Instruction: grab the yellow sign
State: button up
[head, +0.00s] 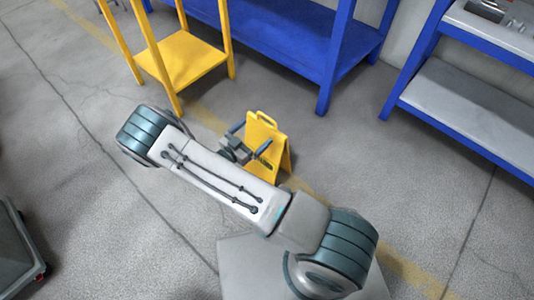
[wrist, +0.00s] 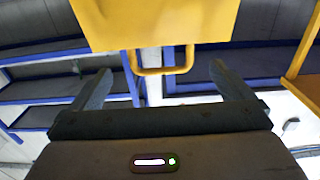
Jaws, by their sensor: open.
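The yellow sign (head: 279,157) stands folded open on the floor in the head view, with a loop handle (head: 265,118) on top. My gripper (head: 250,138) is open right beside its upper part, and my arm hides some of the sign. In the wrist view the sign's panel (wrist: 155,22) fills the top middle, with its handle (wrist: 162,70) pointing down in the picture. The two fingers of my gripper (wrist: 163,78) appear wide apart, one on each side of the handle. Nothing is held. I cannot tell how deep the handle sits between the fingers.
A yellow stand (head: 187,58) is at the upper left, beside a blue shelf (head: 290,40). A blue-framed rack (head: 470,105) stands at the right. A grey cart (head: 15,250) is at the lower left edge. The floor around the sign is mostly clear.

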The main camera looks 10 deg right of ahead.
jog(key=x, duration=0.3)
jog(key=shift+w+d+b, duration=0.2)
jog(key=shift+d+b, duration=0.1)
jog(key=shift+r+b+x, duration=0.2)
jog(key=shift+b+x, duration=0.35)
jog(key=shift+x, duration=0.8)
jog(key=shift+r+b+x, duration=0.2)
jog(key=shift+b+x, duration=0.35)
jog(key=shift+x, duration=0.8)
jog(key=shift+w, duration=0.1)
jog(key=shift+c, duration=0.3)
jog(key=c, duration=1.9)
jog(key=shift+r, duration=0.2)
